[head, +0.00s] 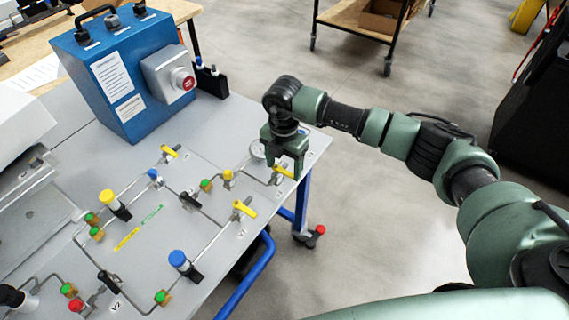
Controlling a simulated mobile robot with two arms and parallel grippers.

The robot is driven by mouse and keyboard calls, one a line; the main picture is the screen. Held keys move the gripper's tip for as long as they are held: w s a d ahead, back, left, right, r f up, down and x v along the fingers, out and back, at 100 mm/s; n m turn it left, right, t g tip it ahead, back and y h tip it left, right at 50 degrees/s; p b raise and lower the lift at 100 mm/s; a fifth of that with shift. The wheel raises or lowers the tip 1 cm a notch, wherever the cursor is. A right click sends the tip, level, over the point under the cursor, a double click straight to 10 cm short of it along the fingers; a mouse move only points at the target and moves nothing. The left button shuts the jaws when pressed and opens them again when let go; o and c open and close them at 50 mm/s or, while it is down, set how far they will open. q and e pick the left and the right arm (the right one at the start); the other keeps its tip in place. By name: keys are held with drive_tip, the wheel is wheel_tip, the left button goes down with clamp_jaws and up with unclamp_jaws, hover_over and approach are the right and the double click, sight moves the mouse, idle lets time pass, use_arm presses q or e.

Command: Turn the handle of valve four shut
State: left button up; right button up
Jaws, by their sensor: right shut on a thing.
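A small valve with a yellow lever handle (284,172) stands near the right edge of the grey panel (215,255). I take it for valve four, but its label is too small to read. My right gripper (286,172) reaches down over it from above, shut on the yellow handle. The fingers hide part of the handle and valve body. The handle's visible end points to the lower right, at a slant to the pipe. Other yellow-handled valves stand at the panel's lower middle (244,209) and upper middle (170,151). My left gripper is not in view.
A blue box (122,75) with a red button (185,81) stands at the back. Pipes and several coloured fittings cover the panel. Right of the table is open floor (350,235), with a cart (352,17) beyond.

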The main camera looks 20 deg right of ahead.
sight(284, 171)
idle(0.5)
drive_tip(key=o, duration=1.4)
drive_tip(key=shift+c, duration=0.2)
wheel_tip(284, 171, up, 7)
drive_tip(key=shift+f+b, duration=0.1)
drive_tip(key=shift+b, duration=0.8)
drive_tip(key=shift+r, duration=0.55)
